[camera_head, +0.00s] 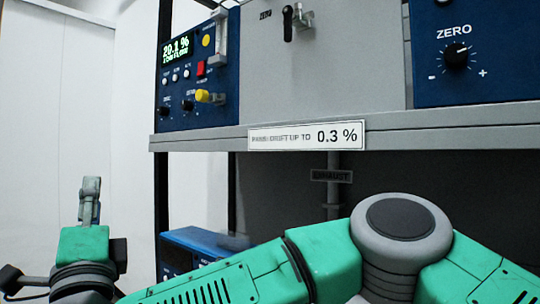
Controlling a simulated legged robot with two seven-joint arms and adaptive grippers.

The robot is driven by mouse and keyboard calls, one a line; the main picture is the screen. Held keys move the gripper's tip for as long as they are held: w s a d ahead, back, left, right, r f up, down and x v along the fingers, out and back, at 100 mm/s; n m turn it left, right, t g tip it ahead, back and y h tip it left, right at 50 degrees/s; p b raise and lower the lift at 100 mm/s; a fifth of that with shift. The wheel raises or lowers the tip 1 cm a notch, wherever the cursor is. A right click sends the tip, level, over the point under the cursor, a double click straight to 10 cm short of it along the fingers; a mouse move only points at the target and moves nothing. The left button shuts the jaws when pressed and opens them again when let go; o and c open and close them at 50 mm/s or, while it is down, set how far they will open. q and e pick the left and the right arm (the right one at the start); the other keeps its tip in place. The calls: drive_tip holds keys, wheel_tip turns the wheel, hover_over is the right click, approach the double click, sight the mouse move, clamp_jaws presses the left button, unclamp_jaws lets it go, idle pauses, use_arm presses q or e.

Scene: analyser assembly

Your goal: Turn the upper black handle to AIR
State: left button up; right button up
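A black handle (288,24) sits on the grey panel (350,60) at the top middle, beside a silver fitting. It stands roughly upright. A small label to its left seems to begin "ZE", and no AIR mark is readable. My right arm crosses the bottom of the view from the right. Its grey gripper (91,187) points up at the lower left, well left of and below the handle and apart from the rack. It is seen edge-on, so I cannot tell whether its fingers are open. My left gripper is not in view.
A blue analyser (180,75) with a lit display, buttons and a yellow knob (203,96) stands left of the panel. A blue panel with a ZERO dial (456,57) is at the right. The grey shelf edge (195,142) runs below. A blue box (190,242) sits lower.

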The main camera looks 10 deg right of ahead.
sight(285, 27)
drive_tip(key=s+d+r+m+h, duration=0.1)
drive_tip(key=d+r+m+h, duration=0.4)
drive_tip(key=r+m+h, duration=0.4)
drive_tip(key=s+d+r+m+h, duration=0.1)
drive_tip(key=d+r+m+h, duration=0.4)
drive_tip(key=r+m+h, duration=0.5)
drive_tip(key=s+d+r+m+g+h, duration=0.1)
drive_tip(key=d+r+m+g+h, duration=0.55)
drive_tip(key=d+m+g, duration=0.5)
drive_tip(key=shift+t+y, duration=0.45)
drive_tip(key=p+x, duration=0.1)
drive_tip(key=x, duration=0.3)
drive_tip(key=p+x, duration=0.1)
drive_tip(key=x, duration=0.8)
drive_tip(key=shift+d+r+p, duration=0.3)
drive_tip(key=shift+r+p, duration=0.1)
drive_tip(key=shift+a, duration=0.15)
